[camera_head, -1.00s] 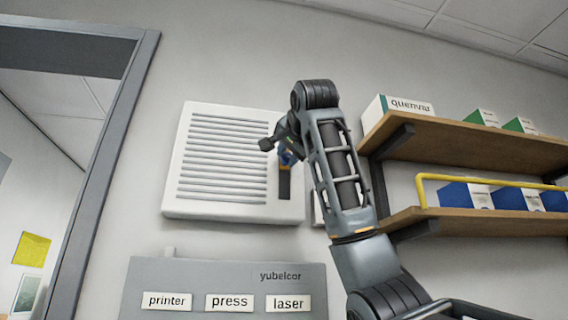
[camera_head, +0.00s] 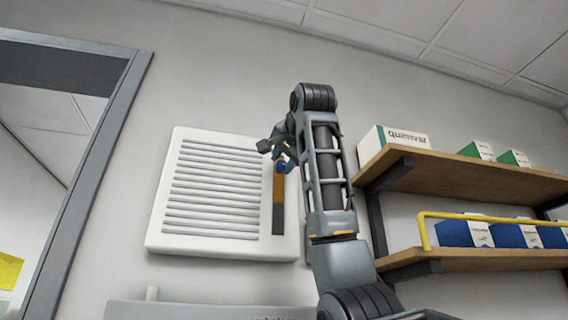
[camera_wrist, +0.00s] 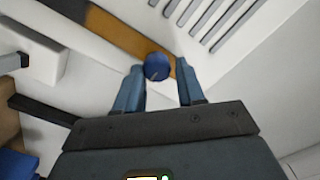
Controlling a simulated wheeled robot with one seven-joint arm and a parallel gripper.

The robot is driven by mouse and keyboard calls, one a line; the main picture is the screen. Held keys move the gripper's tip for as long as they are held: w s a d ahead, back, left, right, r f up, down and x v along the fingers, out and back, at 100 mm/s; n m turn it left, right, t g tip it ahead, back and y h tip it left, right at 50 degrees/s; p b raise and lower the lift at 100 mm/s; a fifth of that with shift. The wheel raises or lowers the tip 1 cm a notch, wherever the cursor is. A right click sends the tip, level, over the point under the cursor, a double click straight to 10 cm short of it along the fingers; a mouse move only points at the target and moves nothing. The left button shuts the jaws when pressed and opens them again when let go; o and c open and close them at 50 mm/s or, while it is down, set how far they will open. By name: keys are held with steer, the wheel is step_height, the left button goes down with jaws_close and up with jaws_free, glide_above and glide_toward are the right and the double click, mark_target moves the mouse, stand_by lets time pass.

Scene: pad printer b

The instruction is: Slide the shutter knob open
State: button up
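The shutter is a white louvred panel (camera_head: 160,236) on the wall. A narrow upright slot (camera_head: 279,218) runs near its right side, orange in its upper part and dark in its lower part. The blue round knob (camera_head: 284,166) sits near the top of the orange strip. In the wrist view the knob (camera_wrist: 157,67) lies between the two blue fingers of my gripper (camera_wrist: 160,68). The left finger is right beside the knob and seems to touch it. A small gap shows at the right finger, so the gripper looks open around the knob.
Wooden shelves (camera_head: 462,174) with boxes and a yellow rail (camera_head: 490,217) stand to the right of my arm. A dark door frame (camera_head: 97,170) is at the left. A grey unit (camera_head: 190,311) is below the panel.

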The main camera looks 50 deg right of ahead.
steer(key=o, duration=0.4)
steer(key=b+v, duration=0.2)
steer(key=v, duration=0.5)
steer(key=shift+s+a+b, duration=0.2)
steer(key=shift+s+b, duration=0.15)
steer(key=shift+b, duration=0.05)
stand_by(0.3)
